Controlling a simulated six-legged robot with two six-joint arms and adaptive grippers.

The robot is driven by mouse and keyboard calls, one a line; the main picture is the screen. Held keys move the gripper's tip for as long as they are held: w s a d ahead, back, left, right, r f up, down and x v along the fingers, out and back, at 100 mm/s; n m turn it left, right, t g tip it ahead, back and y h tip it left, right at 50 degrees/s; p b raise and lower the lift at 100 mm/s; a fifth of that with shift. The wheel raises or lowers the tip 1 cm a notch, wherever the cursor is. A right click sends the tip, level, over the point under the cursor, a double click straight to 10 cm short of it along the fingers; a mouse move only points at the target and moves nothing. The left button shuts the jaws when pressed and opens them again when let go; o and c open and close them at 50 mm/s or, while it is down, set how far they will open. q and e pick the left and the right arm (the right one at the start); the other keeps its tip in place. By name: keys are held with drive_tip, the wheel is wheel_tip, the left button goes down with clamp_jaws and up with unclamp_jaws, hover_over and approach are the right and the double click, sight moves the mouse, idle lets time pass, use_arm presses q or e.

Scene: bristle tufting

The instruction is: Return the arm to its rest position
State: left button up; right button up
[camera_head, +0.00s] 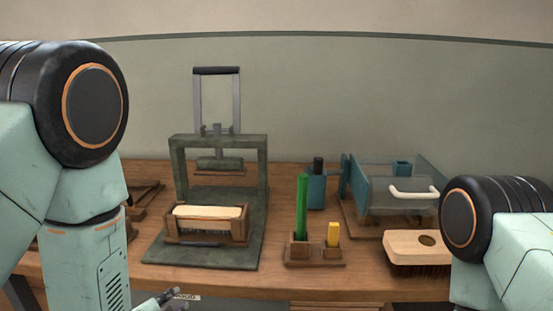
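My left arm comes down the left side of the picture. Only a small part of my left gripper (172,298) shows at the bottom edge, in front of the workbench (345,280); it is too cut off to tell whether it is open or shut. I see nothing held in that visible part. My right arm's joint shows at the lower right, and its gripper is out of the picture.
On the bench stand a green press (178,160) with a wooden block (208,213) in a holder, a wooden stand (316,262) with green and yellow sticks, and a blue-grey guarded machine (378,195). A brush (405,246) sits near the right front edge, close to my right arm.

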use_arm(q)
drive_tip(key=s+f+n+g, duration=0.4)
drive_tip(key=s+f, duration=0.2)
drive_tip(key=s, duration=0.4)
drive_tip(key=s+a+f+n+g, duration=0.1)
drive_tip(key=s+f+n+g, duration=0.3)
drive_tip(key=s+f, duration=0.3)
drive_tip(key=s+a+f+n+g, duration=0.1)
drive_tip(key=s+f+n+g, duration=0.2)
drive_tip(key=s, duration=1)
wheel_tip(320, 180, down, 3)
drive_tip(key=shift+f+n+g, duration=0.2)
drive_tip(key=shift+n+g, duration=0.2)
drive_tip(key=shift+g, duration=0.3)
